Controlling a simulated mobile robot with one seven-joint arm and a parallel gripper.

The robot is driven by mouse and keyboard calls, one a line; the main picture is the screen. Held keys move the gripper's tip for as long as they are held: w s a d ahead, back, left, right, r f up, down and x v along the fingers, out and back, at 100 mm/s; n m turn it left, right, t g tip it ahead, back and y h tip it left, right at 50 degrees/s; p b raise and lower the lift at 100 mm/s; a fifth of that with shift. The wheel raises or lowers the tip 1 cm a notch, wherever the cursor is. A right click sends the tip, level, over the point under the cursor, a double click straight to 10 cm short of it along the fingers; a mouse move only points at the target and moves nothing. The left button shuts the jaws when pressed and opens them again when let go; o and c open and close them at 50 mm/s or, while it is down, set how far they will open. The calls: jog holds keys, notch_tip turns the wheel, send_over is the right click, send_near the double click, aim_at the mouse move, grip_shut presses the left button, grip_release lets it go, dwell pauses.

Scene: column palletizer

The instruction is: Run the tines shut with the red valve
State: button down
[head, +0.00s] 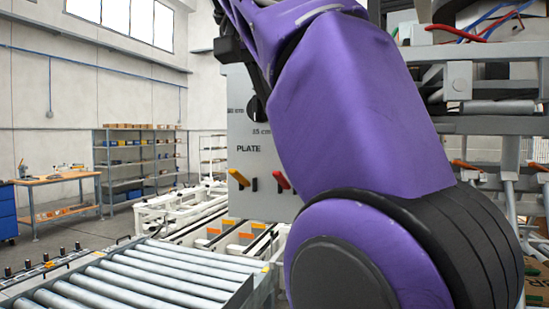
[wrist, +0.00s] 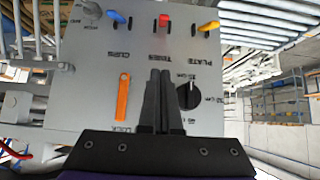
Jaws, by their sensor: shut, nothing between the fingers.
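The red valve (wrist: 164,19) is the middle of three levers along the top of the wrist view, on a grey panel (wrist: 85,112). Its label appears upside down and seems to read TINES. The red valve also shows in the head view (head: 281,181), just left of my purple arm. My gripper (wrist: 160,74) is shut and empty in front of the panel. In the wrist view its fingertips lie below the red valve, apart from it in the picture, between an orange lever and a black dial. The tines cannot be made out clearly.
A yellow valve (wrist: 208,27) marked PLATE and a blue valve (wrist: 117,17) marked CUPS flank the red one. The orange lock lever (wrist: 123,97) and black dial (wrist: 189,96) are close to my fingers. A roller conveyor (head: 150,277) lies at lower left.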

send_over(278, 171)
jog(key=w+d, duration=0.1)
jog(key=w, duration=0.2)
jog(key=f, duration=0.6)
jog(key=shift+s+f, duration=0.25)
jog(key=shift+f, duration=0.15)
jog(key=shift+s+a+f, duration=0.2)
jog(key=shift+s+f, duration=0.15)
jog(key=shift+f, duration=0.15)
jog(key=shift+s+a+f, duration=0.15)
jog(key=shift+s+f, duration=0.2)
jog(key=shift+f, duration=0.15)
jog(key=shift+s+a+f, duration=0.1)
jog(key=shift+s+f, duration=0.2)
jog(key=shift+f, duration=0.35)
jog(key=shift+f+b, duration=0.25)
jog(key=shift+b, duration=0.45)
jog(key=shift+s+a+r, duration=0.1)
jog(key=shift+s, duration=0.05)
